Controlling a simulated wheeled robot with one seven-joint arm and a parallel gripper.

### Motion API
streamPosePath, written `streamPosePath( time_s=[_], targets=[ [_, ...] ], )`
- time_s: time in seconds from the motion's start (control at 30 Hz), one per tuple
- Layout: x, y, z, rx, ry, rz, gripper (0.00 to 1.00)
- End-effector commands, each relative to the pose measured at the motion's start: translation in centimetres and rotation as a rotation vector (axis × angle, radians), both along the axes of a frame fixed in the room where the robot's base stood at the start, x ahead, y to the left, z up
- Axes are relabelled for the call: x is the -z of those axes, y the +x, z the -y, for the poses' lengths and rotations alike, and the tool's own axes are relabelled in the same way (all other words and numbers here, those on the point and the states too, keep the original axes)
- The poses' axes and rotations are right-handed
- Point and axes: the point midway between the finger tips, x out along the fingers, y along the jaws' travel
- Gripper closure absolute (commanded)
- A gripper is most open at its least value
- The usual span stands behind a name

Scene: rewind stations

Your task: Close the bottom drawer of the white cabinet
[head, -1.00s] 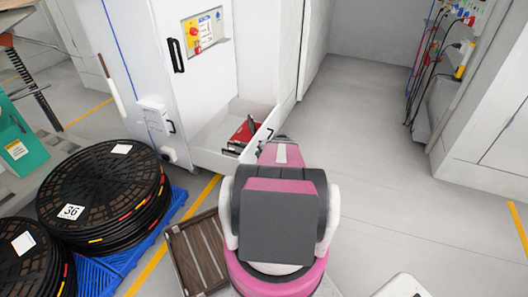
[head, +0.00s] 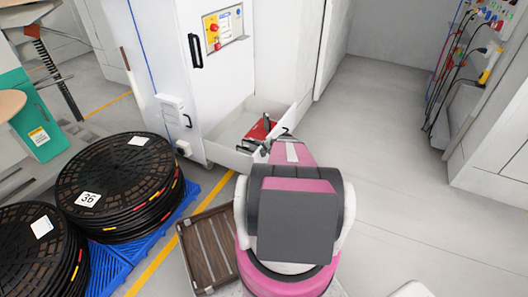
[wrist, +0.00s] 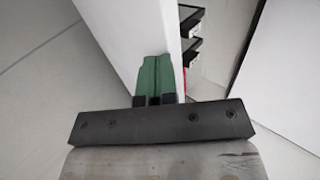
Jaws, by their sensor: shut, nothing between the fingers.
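The bottom drawer (head: 229,156) of the white cabinet (head: 223,78) stands open near the floor. A red object with dark parts lies inside it. In the head view my arm covers the drawer's near corner and hides my gripper. In the wrist view my gripper (wrist: 162,62) shows its green fingers together and empty. They are right beside a white panel (wrist: 135,30), which looks like a drawer wall. I cannot tell whether they touch it. Dark objects and a bit of red show to the right of that panel.
Stacked black reels (head: 118,180) stand on a blue pallet (head: 112,262) at left. A brown slatted crate (head: 208,248) lies on the floor beside my base. A cabled panel (head: 480,60) is at the far right. The grey floor (head: 390,150) between is clear.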

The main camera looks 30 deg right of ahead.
Motion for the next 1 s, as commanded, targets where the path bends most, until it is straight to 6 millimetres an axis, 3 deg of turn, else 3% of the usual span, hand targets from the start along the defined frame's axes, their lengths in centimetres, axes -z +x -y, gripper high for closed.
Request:
streamPosePath(
  time_s=[0.37,1.0],
  targets=[
    [0.1,3.4,-2.3,-0.001,-0.001,0.002,1.00],
    [0.1,13.2,-9.5,-0.003,-0.001,0.001,1.00]
  ],
)
